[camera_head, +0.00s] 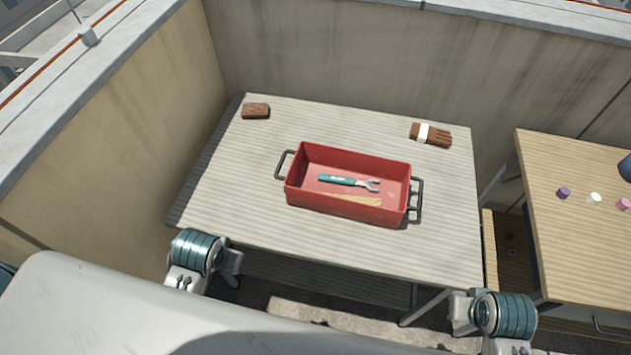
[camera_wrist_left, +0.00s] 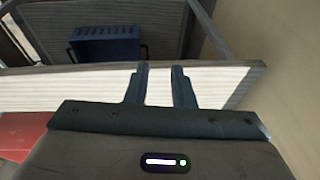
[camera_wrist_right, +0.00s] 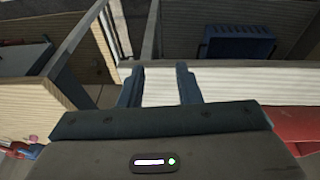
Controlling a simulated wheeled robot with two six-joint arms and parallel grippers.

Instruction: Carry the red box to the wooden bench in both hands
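The red box (camera_head: 340,206) sits on the pale striped table (camera_head: 235,205), with a dark handle at each end. In it lie a teal-handled wrench (camera_head: 340,180) and a flat yellowish piece (camera_head: 358,200). A corner of the box shows in the left wrist view (camera_wrist_left: 22,135) and the right wrist view (camera_wrist_right: 297,122). The wooden bench (camera_head: 580,245) stands to the right. My left gripper (camera_head: 234,262) is at the table's near-left edge, open and empty, apart from the box. My right gripper (camera_head: 460,308) is at the near-right corner, open and empty.
A brown block (camera_head: 256,111) and a brown brush-like thing (camera_head: 431,134) lie at the table's back. Small purple (camera_head: 564,193), white (camera_head: 594,198) and pink (camera_head: 623,204) things stand on the bench. A blue crate (camera_wrist_left: 105,48) sits below the table. Walls close off the back and left.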

